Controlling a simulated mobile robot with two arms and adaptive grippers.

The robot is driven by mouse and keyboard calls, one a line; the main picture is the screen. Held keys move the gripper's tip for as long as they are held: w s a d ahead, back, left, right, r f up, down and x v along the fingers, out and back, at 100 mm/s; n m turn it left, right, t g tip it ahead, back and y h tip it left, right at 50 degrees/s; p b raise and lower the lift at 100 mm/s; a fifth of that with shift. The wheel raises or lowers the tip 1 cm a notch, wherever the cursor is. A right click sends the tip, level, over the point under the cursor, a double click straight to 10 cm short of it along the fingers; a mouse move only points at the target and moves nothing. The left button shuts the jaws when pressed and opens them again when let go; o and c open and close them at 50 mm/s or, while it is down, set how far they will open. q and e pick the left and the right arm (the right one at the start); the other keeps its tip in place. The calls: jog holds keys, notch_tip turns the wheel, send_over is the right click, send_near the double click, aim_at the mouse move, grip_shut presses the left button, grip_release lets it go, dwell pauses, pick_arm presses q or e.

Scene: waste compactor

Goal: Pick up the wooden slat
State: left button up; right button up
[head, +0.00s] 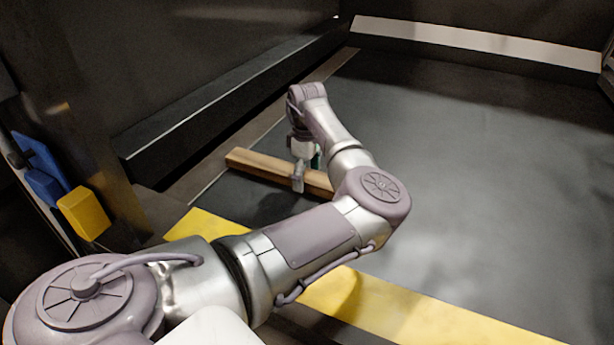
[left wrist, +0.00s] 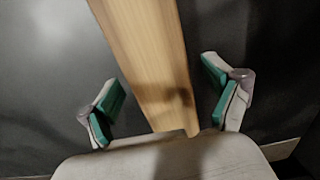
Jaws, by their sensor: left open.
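The wooden slat (head: 262,168) is a light brown bar lying on the dark floor, left of centre in the head view. My left gripper (head: 302,174) is over the slat, partway along it, pointing down. In the left wrist view the slat (left wrist: 148,55) runs from the top edge down between the two green-padded fingers. My left gripper (left wrist: 165,95) is open, with one finger on each side of the slat and a gap to both. My left arm hides part of the slat's right end in the head view. My right gripper does not show.
A yellow strip (head: 395,310) edges the floor in front. A dark ledge and wall (head: 215,105) stand to the left of the slat. Blue (head: 40,165) and yellow (head: 83,213) blocks are on the left post. The dark floor (head: 480,180) to the right is clear.

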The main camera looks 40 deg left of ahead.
pick_arm(q)
grip_shut()
dwell(0.5)
jog(key=shift+a+r, duration=0.1)
